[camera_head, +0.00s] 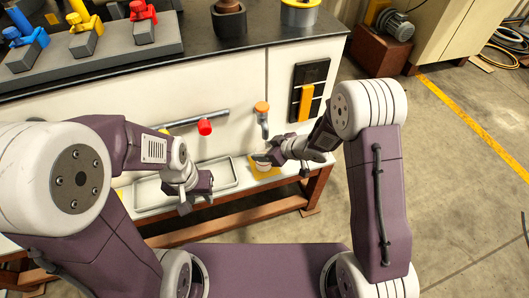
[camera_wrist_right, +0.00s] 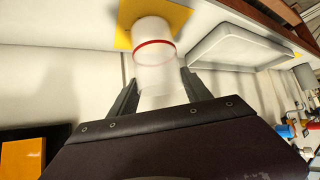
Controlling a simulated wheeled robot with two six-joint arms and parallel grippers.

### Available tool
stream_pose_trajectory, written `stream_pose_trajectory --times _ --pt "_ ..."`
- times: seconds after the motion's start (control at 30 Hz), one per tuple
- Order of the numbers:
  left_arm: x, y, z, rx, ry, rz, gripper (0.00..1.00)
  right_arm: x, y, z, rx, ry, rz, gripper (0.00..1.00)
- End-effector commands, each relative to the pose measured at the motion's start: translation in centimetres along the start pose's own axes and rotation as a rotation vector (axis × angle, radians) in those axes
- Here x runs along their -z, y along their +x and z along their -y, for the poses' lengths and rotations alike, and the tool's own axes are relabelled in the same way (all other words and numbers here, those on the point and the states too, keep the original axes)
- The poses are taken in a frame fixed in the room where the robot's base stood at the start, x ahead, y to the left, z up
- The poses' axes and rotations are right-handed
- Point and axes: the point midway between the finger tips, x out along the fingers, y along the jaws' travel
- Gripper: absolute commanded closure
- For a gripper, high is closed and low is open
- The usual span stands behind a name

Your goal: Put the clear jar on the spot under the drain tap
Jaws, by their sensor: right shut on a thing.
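The clear jar (camera_wrist_right: 155,60), whitish with a red ring, is between the fingers of my right gripper (camera_wrist_right: 157,88), which is shut on it. In the head view the jar (camera_head: 263,165) is partly hidden by my right gripper (camera_head: 268,157). The jar's end overlaps the yellow square spot (camera_wrist_right: 183,18), also visible in the head view (camera_head: 270,174); I cannot tell whether they touch. The drain tap (camera_head: 262,108) with an orange top is above the spot. My left gripper (camera_head: 192,206) hangs before the tray, away from the jar; its opening is unclear.
A shallow pale tray (camera_head: 228,184) lies on the ledge left of the spot. A black panel with an orange handle (camera_head: 306,103) is on the wall to the right.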

Motion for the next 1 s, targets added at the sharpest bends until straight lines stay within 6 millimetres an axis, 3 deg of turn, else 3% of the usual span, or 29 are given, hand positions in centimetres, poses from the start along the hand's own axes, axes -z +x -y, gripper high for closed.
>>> stream_pose_trajectory --times 0.17,0.2,0.27,0.63,1.0 --pt "0.0 0.1 0.0 0.0 0.0 -0.001 0.64 -0.2 0.2 0.0 0.0 0.001 0.0 0.94" --pt "0.0 0.1 0.0 0.0 0.0 0.0 0.64 -0.2 0.2 0.0 0.0 0.001 0.0 0.38" --pt "0.0 0.1 0.0 0.0 0.0 -0.001 0.64 -0.2 0.2 0.0 0.0 0.001 0.0 0.22" --pt "0.1 -0.4 0.0 0.0 0.0 0.0 0.64 0.3 -0.4 0.0 -0.001 0.0 0.0 0.22" --pt "0.5 -5.0 -0.1 0.0 0.0 -0.001 0.64 0.5 -9.6 -0.1 -0.003 0.003 0.0 0.22"
